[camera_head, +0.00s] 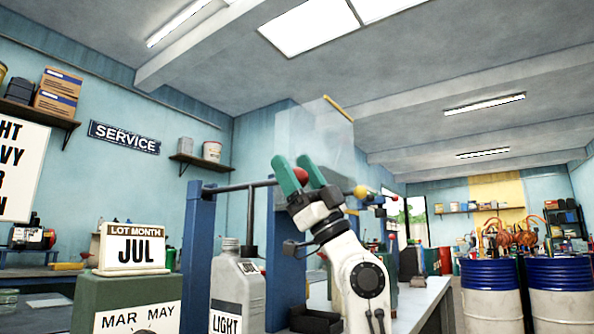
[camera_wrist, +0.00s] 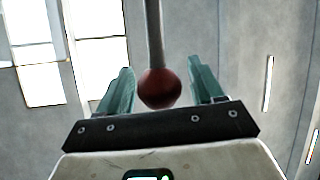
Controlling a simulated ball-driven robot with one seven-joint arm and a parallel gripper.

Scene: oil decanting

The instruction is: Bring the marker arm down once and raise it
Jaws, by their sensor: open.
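The marker arm (camera_head: 235,187) is a dark bar running roughly level from a blue post (camera_head: 193,240), with a red ball knob (camera_head: 302,176) at its right end. A dark rod with a black block (camera_head: 250,252) hangs from the bar beside a grey bottle (camera_head: 237,292) labelled LIGHT. My gripper (camera_head: 292,160) has teal fingers pointing up, open at the knob. In the wrist view the red knob (camera_wrist: 160,88) sits between the two spread fingers (camera_wrist: 160,68), with a visible gap on each side. The bar extends upward from it there.
A LOT MONTH JUL sign (camera_head: 133,247) stands on a green box at the left. A clear container (camera_head: 315,140) and a yellow ball (camera_head: 361,192) are behind my gripper. A black tray (camera_head: 315,320) lies below. Blue-topped drums (camera_head: 492,285) stand at the right.

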